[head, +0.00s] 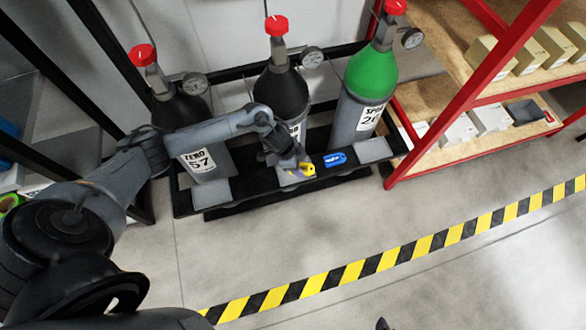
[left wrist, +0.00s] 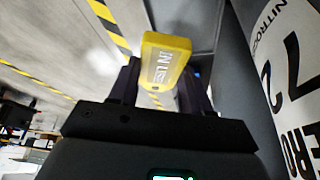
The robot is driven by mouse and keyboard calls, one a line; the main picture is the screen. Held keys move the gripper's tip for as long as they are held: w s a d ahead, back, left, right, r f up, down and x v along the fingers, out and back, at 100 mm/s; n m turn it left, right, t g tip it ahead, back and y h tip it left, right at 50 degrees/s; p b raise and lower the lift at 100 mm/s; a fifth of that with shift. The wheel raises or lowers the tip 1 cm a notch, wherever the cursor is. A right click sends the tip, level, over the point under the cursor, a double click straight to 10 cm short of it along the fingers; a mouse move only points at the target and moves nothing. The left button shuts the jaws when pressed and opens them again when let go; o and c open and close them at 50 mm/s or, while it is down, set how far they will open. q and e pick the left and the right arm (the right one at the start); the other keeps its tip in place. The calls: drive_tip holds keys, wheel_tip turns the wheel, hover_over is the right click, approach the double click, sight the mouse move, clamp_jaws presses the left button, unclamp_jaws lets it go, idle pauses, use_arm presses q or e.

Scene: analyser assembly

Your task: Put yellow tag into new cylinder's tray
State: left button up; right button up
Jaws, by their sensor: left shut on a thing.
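My left gripper (head: 297,163) is shut on the yellow tag (head: 307,169) and holds it low over the front of the cylinder rack, before the middle cylinder. In the left wrist view the yellow tag (left wrist: 165,62) stands between the fingers, with "IN USE" lettering. The rack has grey trays at its front, a left tray (head: 196,191) and a right tray (head: 373,150); the middle tray is partly hidden by the gripper. A blue tag (head: 335,159) lies just right of the yellow one. I cannot tell which cylinder is the new one. My right gripper is not clearly seen.
A left dark cylinder (head: 178,110), a middle dark cylinder (head: 281,92) and a green-topped cylinder (head: 371,75) stand in the black rack, with red caps and gauges. A red-framed shelf (head: 455,120) with boxes is at right. The floor before the rack is clear, crossed by striped tape (head: 385,262).

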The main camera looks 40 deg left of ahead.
use_arm(q)
drive_tip(key=a+f, duration=0.1)
drive_tip(key=a+f+b, duration=0.1)
drive_tip(key=a, duration=0.1)
drive_tip(key=shift+w+a, duration=0.15)
drive_tip(key=shift+a, duration=0.05)
drive_tip(key=shift+f+b, duration=1.4)
drive_tip(key=shift+f, duration=0.7)
drive_tip(key=o, duration=0.8)
drive_tip(key=shift+f, duration=0.1)
drive_tip(key=shift+c, duration=0.2)
